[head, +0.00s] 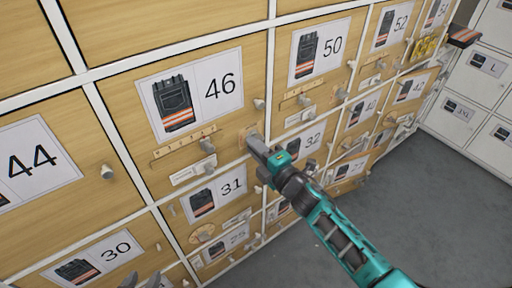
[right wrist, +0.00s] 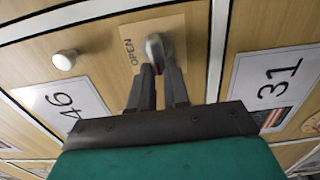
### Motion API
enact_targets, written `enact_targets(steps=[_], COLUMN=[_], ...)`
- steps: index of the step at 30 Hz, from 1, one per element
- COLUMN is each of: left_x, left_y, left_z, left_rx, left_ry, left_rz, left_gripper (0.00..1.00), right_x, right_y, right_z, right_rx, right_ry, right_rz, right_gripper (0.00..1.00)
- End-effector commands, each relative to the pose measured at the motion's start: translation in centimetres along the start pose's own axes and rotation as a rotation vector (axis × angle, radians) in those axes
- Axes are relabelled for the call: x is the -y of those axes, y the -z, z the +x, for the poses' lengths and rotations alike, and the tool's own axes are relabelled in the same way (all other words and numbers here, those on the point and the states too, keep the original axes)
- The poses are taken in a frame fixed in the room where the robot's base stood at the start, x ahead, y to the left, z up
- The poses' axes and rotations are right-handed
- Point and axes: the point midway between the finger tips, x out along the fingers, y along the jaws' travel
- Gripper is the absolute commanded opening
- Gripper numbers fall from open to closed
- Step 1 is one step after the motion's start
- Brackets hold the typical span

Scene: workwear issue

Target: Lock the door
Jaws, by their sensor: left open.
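The wooden door numbered 46 (head: 225,120) appears closed, flush with its neighbours. A grey lock knob (right wrist: 155,48) sits on a tan plate (right wrist: 178,28) at the door's edge, and the plate reads OPEN beside the knob. My right gripper (head: 258,147) reaches this plate from the lower right. In the right wrist view its two fingers (right wrist: 159,70) sit close together on either side of the knob's near end, seemingly shut on it.
Round pull knobs stick out from the doors, including one on door 44 (head: 107,171) and one on door 46 (right wrist: 65,60). Door 31 (head: 217,192) lies just below my right gripper. White lockers (head: 480,75) stand at the right. The grey floor (head: 430,190) is clear.

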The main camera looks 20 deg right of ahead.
Motion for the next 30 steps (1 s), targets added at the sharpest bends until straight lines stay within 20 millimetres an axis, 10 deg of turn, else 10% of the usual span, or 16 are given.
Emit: enact_targets(steps=[8,17,30], left_x=[0.0,0.0,0.2], left_y=[0.0,0.1,0.2], left_z=[0.0,0.0,-0.2], left_rx=[-0.001,-0.001,-0.002], left_ry=[0.000,0.001,0.004], left_rz=[0.001,0.001,0.003], left_gripper=[0.43,0.43,0.43], right_x=[0.0,0.1,0.1], right_y=[0.0,0.0,0.0], right_z=[0.0,-0.3,-7.8], right_rx=[0.000,0.000,0.000], right_ry=[0.000,0.001,0.004], right_rz=[-0.002,0.000,-0.001], right_gripper=[0.41,0.41,0.41])
